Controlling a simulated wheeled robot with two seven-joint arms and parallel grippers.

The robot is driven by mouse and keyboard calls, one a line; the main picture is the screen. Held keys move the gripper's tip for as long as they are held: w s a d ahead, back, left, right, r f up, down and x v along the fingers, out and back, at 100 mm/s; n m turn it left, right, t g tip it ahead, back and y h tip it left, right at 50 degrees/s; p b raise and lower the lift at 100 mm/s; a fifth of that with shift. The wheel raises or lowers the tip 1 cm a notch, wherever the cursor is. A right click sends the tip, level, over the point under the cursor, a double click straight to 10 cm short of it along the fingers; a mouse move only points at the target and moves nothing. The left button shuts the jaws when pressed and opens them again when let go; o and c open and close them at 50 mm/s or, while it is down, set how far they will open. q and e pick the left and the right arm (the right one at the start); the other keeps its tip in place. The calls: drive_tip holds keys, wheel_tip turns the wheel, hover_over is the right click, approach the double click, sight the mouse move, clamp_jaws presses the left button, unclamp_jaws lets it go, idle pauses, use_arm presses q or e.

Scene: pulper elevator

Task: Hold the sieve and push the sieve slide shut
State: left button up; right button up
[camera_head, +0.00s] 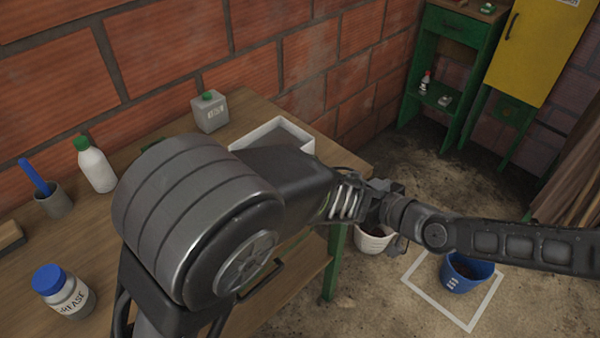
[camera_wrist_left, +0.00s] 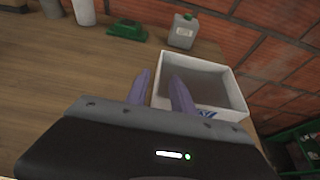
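I cannot make out a sieve or a sieve slide in either view. My left gripper (camera_wrist_left: 160,82) shows in the left wrist view with its two fingers apart and nothing visible between them. It is over the bench, at the near left side of a white open box (camera_wrist_left: 232,84). In the head view my large dark arm hides the left gripper and part of the white box (camera_head: 292,128). My right arm comes in from the right. Its end is a dark cluster near the bench's right edge, and its fingers cannot be told apart.
On the wooden bench (camera_head: 250,105) stand a grey can (camera_head: 209,112), a white bottle (camera_head: 95,168), a cup with a blue-handled tool (camera_head: 54,202) and a grease jar (camera_head: 66,294). On the floor are a white bucket (camera_head: 374,240) and a blue bucket (camera_head: 460,278) inside a white square. A brick wall stands behind.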

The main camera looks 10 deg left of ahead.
use_arm(q)
drive_tip(key=x, duration=0.7)
clamp_jaws()
idle(0.6)
idle(1.6)
